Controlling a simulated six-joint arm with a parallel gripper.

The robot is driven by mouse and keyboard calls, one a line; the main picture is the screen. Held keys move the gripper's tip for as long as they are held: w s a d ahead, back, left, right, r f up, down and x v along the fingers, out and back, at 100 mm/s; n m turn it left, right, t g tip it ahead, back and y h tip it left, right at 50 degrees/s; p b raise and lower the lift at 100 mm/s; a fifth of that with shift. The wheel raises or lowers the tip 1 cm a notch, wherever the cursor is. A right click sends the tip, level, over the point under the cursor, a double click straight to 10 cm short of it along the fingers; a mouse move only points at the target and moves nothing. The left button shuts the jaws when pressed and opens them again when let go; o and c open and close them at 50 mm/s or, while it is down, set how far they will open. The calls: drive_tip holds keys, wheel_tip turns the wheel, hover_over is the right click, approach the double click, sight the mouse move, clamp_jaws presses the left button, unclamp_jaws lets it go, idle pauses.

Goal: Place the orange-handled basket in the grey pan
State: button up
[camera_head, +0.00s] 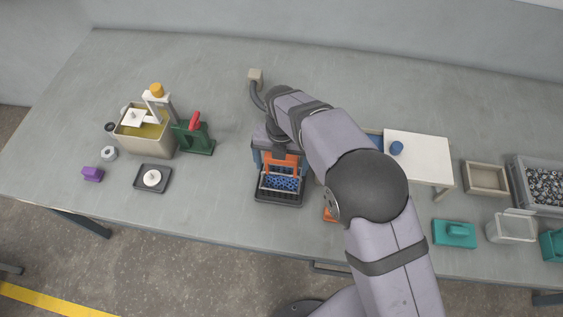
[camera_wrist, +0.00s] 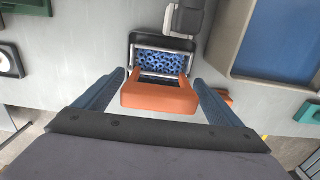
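The orange-handled basket (camera_head: 281,183) is a small wire basket of blue pieces. It stands upright inside a dark grey, rimmed pan (camera_head: 279,201) near the table's front middle. In the wrist view the basket (camera_wrist: 160,60) lies straight ahead, its thick orange handle (camera_wrist: 160,98) nearest me. My gripper (camera_wrist: 159,78) is open, with one blue finger at each side of the handle. Narrow gaps show between fingers and handle. The pan's dark rim (camera_wrist: 133,45) shows around the basket's far end. My arm hides part of the area right of the basket in the head view.
A grey device with a cable adjoins the pan's far side. Left are a tan tank (camera_head: 133,143), a green stand (camera_head: 197,139) and a dark tray (camera_head: 139,186) with a white disc. A blue-lined tray (camera_wrist: 277,45) and a white board (camera_head: 420,158) lie right.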

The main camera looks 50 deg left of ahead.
wheel_tip(320, 180, up, 12)
drive_tip(key=b, duration=0.3)
drive_tip(key=shift+r, duration=0.15)
idle(0.4)
drive_tip(key=w+d+m, duration=1.2)
drive_tip(key=w+d, duration=0.2)
drive_tip(key=w+d+m, duration=0.4)
drive_tip(key=d+m, duration=0.7)
drive_tip(key=d, duration=0.3)
drive_tip(key=s+d+f+m, duration=0.3)
drive_tip(key=s+d+m, duration=0.2)
drive_tip(key=d+m, duration=0.6)
drive_tip(key=s+d+f+m, duration=0.3)
drive_tip(key=s+d+m, duration=0.2)
drive_tip(key=d+m, duration=0.6)
drive_tip(key=shift+d, duration=0.6)
